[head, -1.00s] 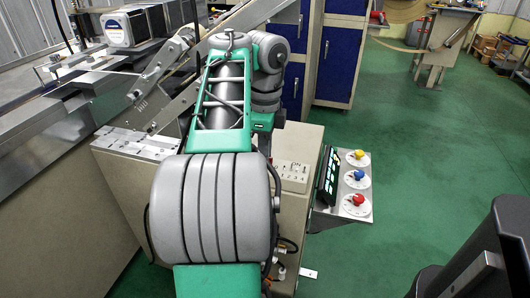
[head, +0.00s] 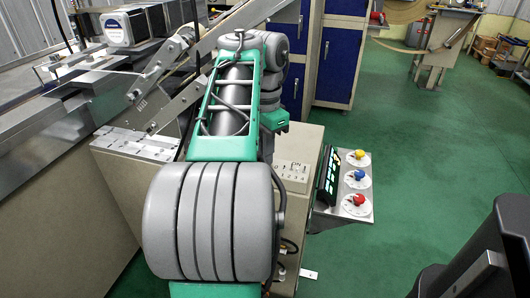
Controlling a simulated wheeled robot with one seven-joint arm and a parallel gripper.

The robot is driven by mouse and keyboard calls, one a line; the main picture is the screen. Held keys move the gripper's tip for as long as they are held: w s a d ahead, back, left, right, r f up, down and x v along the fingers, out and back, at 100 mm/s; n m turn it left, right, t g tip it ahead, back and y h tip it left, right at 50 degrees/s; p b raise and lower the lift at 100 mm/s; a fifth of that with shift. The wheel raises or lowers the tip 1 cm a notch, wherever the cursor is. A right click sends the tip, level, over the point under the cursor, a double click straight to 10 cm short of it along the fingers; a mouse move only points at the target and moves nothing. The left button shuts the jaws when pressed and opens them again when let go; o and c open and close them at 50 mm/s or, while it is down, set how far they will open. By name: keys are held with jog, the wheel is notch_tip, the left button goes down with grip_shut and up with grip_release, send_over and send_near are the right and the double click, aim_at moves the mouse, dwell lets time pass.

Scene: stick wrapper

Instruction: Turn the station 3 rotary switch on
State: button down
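A grey control plate (head: 323,215) holds three rotary switches on white round dials, set in a row right of the machine's beige cabinet. The far one has a yellow knob (head: 359,154), the middle one a blue knob (head: 358,175) and the near one a red knob (head: 358,199). Station labels and knob settings are too small to read, so I cannot tell which is station 3. My arm fills the middle of the view, left of the switches, and does not cover them. My gripper is not visible.
A black panel with lit buttons (head: 328,176) stands between the cabinet and the dials. A white panel with small controls (head: 293,176) is on the cabinet top (head: 312,145). Green floor (head: 430,150) is open to the right. A blue-doored cabinet (head: 337,65) stands behind.

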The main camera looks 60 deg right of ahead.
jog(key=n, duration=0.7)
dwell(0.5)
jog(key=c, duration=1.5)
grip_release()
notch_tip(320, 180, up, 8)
jog(key=p, duration=0.7)
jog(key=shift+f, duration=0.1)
